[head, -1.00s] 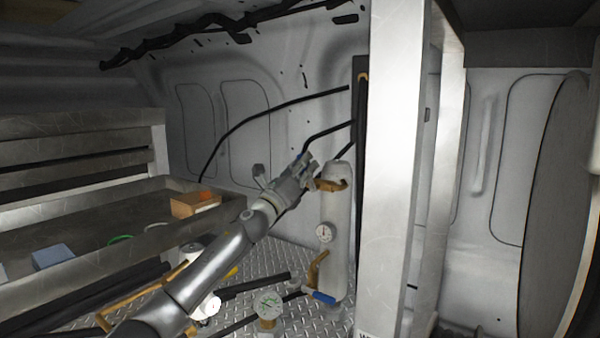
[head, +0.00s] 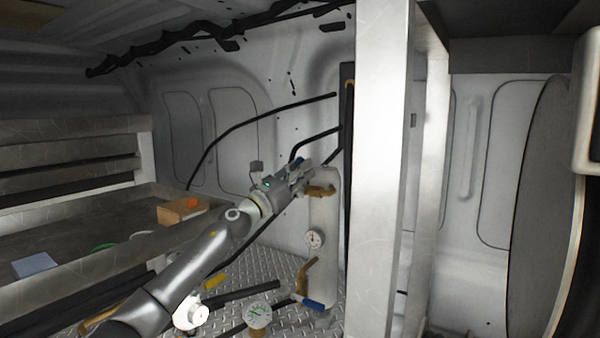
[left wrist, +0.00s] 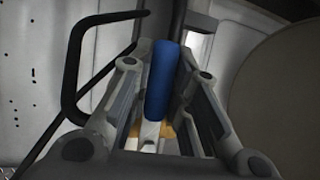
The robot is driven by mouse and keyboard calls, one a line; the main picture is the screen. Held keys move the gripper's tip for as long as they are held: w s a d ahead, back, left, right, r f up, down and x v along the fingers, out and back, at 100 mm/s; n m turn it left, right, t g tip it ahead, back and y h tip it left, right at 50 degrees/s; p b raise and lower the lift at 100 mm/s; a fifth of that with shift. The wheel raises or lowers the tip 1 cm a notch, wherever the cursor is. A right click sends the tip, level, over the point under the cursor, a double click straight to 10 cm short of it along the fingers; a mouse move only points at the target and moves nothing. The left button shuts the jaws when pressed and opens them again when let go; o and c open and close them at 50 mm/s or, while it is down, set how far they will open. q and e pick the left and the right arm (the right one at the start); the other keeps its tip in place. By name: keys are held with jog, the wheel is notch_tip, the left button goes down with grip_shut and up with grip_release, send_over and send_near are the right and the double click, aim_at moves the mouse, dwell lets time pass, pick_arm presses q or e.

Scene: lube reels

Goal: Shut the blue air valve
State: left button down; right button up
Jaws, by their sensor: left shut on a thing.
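The blue air valve handle (left wrist: 162,80) stands nearly upright between the fingers of my left gripper (left wrist: 163,72) in the left wrist view. In the head view only a small blue part of the handle (head: 298,161) shows at the fingertips. My left gripper (head: 297,174) is shut on this handle, beside the top of the white upright cylinder (head: 323,217). Brass fittings (head: 320,190) sit at the cylinder's top, partly behind the gripper. My right gripper is not in view.
A second blue handle (head: 313,304) is low on the cylinder, below a gauge (head: 315,239). Another gauge (head: 258,315) is near the floor. A metal post (head: 378,170) stands close on the right. A metal shelf tray (head: 90,262) is at left, and black hoses (head: 250,120) run behind.

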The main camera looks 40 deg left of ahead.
pick_arm(q)
jog(key=shift+f, duration=0.1)
jog(key=c, duration=1.3)
grip_release()
jog(key=shift+c, duration=0.2)
jog(key=shift+s, duration=0.1)
jog(key=d+v, duration=0.1)
jog(key=v, duration=1)
jog(key=shift+s+a, duration=0.35)
jog(key=shift+a, duration=0.15)
jog(key=shift+f, duration=0.1)
